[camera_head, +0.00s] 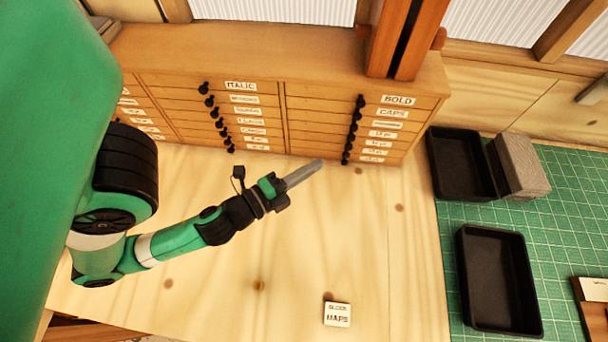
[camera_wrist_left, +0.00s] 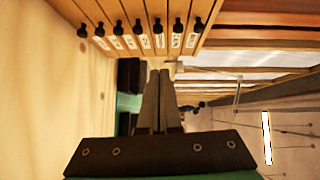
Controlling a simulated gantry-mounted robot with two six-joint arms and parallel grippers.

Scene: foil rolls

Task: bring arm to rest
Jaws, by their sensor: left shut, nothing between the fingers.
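My left gripper (camera_head: 318,164) reaches in from the left over the wooden table, its fingers shut and pointing up and right toward the drawer cabinet front. In the left wrist view its two fingers (camera_wrist_left: 158,75) lie together with nothing between them. My right gripper is in neither view.
A wooden cabinet (camera_head: 265,45) with labelled drawers and black knobs stands at the back of the table. A white card (camera_head: 337,314) lies near the front. Two black trays (camera_head: 457,133) (camera_head: 530,320) and a grey block (camera_head: 521,165) sit on the green mat (camera_head: 573,213). The middle table is clear.

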